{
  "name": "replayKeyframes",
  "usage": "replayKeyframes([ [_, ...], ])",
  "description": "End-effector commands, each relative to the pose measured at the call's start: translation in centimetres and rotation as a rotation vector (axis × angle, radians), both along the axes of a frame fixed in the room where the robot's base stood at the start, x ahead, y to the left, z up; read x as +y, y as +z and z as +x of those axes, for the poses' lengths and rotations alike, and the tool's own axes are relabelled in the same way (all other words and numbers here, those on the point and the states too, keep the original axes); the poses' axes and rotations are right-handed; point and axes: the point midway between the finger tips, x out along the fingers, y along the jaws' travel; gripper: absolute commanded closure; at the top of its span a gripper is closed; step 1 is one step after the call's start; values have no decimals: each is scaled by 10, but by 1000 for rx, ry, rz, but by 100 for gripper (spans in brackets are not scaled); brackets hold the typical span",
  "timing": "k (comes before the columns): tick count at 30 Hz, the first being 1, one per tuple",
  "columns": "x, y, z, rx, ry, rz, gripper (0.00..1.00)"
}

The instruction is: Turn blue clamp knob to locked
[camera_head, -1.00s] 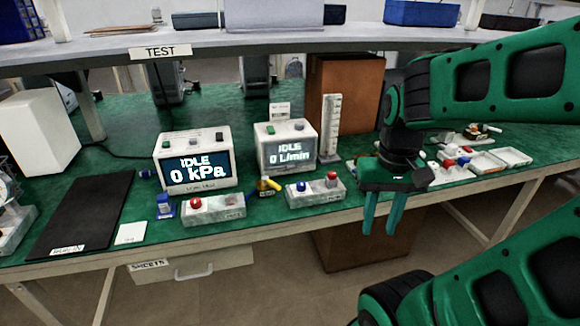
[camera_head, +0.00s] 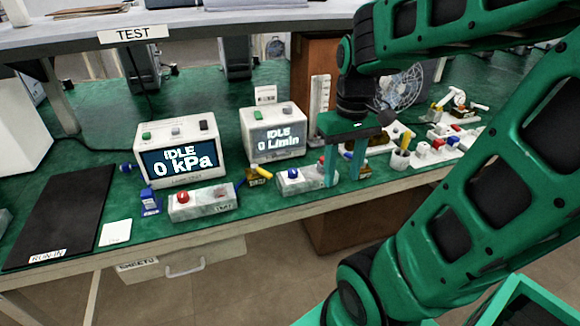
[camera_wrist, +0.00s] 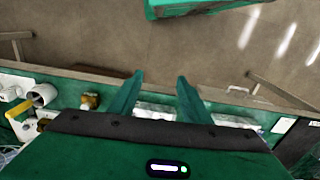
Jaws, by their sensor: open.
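A blue knob (camera_head: 293,173) sits on the left part of a small white box (camera_head: 289,187) near the bench's front edge. Its turn position is too small to read. A red knob sits at the box's other end, mostly hidden behind a finger. My gripper (camera_head: 343,178) is open and empty, fingers pointing down, over the right end of this box and to the right of the blue knob. In the wrist view, my open gripper (camera_wrist: 160,79) shows white blocks on the bench beyond its fingers; the blue knob cannot be made out there.
The left white box (camera_head: 204,202) has a red button. A blue upright part (camera_head: 150,200) and a yellow-handled valve (camera_head: 258,174) stand nearby. The kPa display (camera_head: 179,158) and L/min display (camera_head: 277,137) stand behind. A white cup (camera_head: 400,158) and parts lie right.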

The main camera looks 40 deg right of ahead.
Motion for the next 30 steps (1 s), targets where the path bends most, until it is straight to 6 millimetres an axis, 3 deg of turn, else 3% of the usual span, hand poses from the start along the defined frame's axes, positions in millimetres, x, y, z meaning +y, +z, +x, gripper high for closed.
replayKeyframes([
  [3,-8,4,55,2,230,-1,57],
  [9,-14,-1,138,0,603,-3,57],
  [15,-14,-11,192,-4,855,-4,57],
  [23,-12,-23,209,-3,946,-3,57],
  [30,-12,-59,209,-2,944,-2,57],
])
